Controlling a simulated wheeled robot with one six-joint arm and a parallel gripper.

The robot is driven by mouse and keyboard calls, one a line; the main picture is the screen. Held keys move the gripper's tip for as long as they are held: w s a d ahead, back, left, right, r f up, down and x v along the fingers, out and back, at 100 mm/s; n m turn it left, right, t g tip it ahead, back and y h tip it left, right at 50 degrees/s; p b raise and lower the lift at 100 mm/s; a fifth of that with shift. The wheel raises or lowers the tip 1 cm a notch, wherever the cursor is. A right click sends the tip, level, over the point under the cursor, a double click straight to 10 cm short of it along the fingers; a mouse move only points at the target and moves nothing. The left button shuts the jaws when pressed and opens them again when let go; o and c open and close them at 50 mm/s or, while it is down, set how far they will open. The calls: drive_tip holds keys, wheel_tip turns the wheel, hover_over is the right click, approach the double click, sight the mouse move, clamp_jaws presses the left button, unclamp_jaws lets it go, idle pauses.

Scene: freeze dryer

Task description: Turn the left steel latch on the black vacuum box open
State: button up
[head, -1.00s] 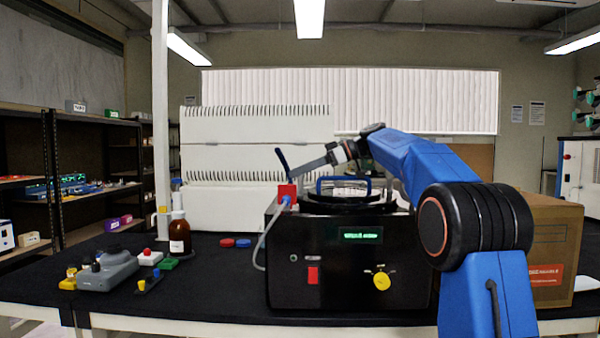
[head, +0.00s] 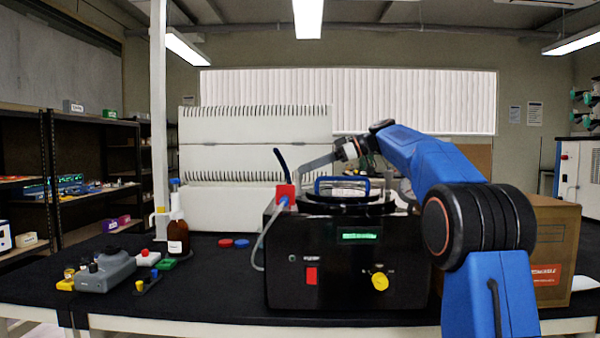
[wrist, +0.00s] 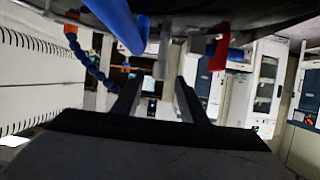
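The black vacuum box (head: 335,265) stands on the bench, with a round dark lid and a blue handle (head: 341,180) on top. A red block (head: 285,194) sits at its top left corner, with a dark blue lever above it. The left steel latch cannot be made out in the head view. My gripper (head: 305,167) reaches left over the lid, close to the red block. In the wrist view its two dark fingers (wrist: 156,92) stand apart. A pale grey upright piece shows beyond and between them; I cannot tell whether it is the latch.
A cardboard box (head: 552,250) stands right of the vacuum box, behind my arm. A pale hose (head: 262,240) hangs at the box's left side.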

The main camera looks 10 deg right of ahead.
drive_tip(key=v, duration=1.3)
drive_tip(key=shift+d, duration=0.4)
drive_tip(key=shift+s, duration=0.1)
